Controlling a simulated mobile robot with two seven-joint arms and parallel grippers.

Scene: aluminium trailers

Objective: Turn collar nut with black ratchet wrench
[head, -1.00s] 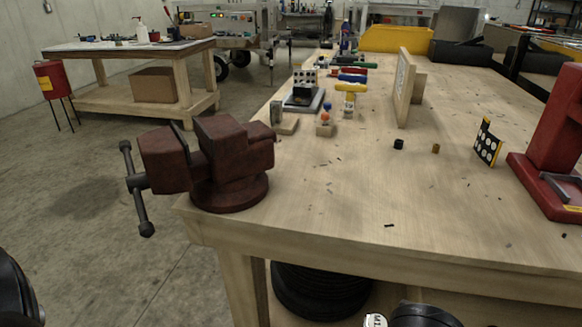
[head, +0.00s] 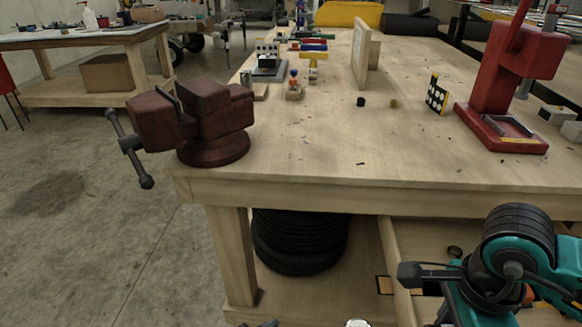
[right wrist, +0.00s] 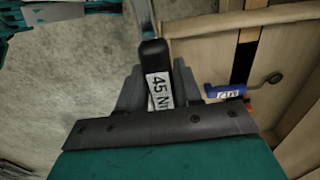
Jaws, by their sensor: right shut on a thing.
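I cannot identify the collar nut. A small black piece (head: 361,101) and a small brass piece (head: 393,103) stand on the bench. My left gripper is not in view.
A dark red vise (head: 205,120) sits on the corner of the wooden bench (head: 290,165). A red press (head: 500,95) stands at the right. Black tyres (head: 300,240) lie under the bench. A blue-handled crank tool (right wrist: 228,91) shows in the right wrist view. The front bench top is mostly clear.

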